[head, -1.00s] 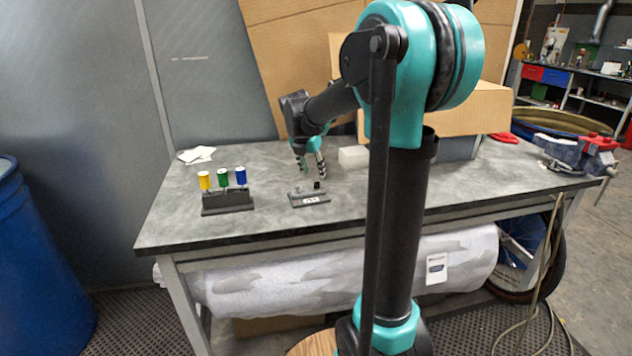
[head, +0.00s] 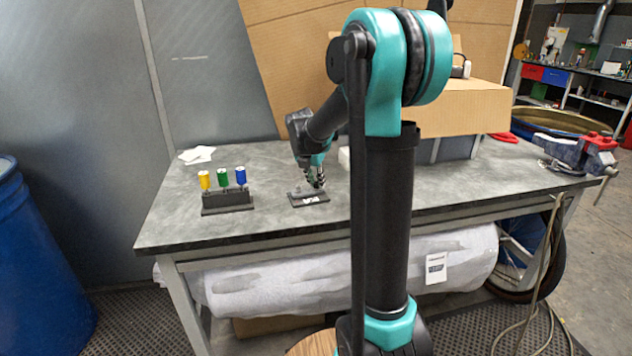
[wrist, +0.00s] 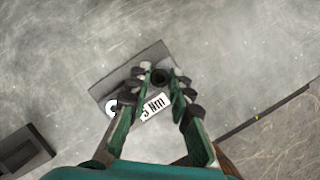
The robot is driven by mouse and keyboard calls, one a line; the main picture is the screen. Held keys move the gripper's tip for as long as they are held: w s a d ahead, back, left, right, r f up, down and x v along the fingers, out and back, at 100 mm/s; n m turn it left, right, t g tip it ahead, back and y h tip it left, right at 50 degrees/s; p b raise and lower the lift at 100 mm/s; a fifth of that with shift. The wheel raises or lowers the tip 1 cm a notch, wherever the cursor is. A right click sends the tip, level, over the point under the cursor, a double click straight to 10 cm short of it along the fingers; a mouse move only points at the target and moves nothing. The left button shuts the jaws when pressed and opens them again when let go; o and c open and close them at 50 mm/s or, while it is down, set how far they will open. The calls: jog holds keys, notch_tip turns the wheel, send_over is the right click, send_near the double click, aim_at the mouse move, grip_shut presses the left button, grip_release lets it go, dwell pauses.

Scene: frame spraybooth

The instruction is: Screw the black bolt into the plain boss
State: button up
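A small dark plate (head: 303,199) with a white label lies on the bench; its label (wrist: 153,106) reads partly "Nm" in the wrist view. The black bolt (wrist: 160,76) shows from above as a dark round head at the plate's right part. My gripper (wrist: 161,84) is lowered over it with its two fingers apart, one on each side of the bolt. I see no clear grip on it. In the head view my gripper (head: 316,181) hides the bolt. A grey stub (head: 297,190) on the plate's left may be the plain boss; my left finger hides that area in the wrist view.
A dark rack (head: 228,202) with yellow, green and blue-handled tools stands left of the plate; a dark block (wrist: 22,150) shows at lower left in the wrist view. Cardboard boxes (head: 455,105) stand behind my arm. The bench (head: 265,222) is clear in front.

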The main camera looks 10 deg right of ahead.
grip_shut()
jog(key=shift+c, duration=0.3)
grip_release()
grip_shut()
jog(key=m+g+h, duration=0.1)
jog(key=m, duration=0.3)
jog(key=shift+w+a, duration=0.1)
jog(key=shift+m, duration=0.3)
jog(key=m+g, duration=0.1)
jog(key=m, duration=0.2)
jog(key=shift+w+h, duration=0.1)
jog(key=shift+h, duration=0.2)
jog(key=shift+m+g, duration=0.5)
jog(key=shift+m, duration=0.3)
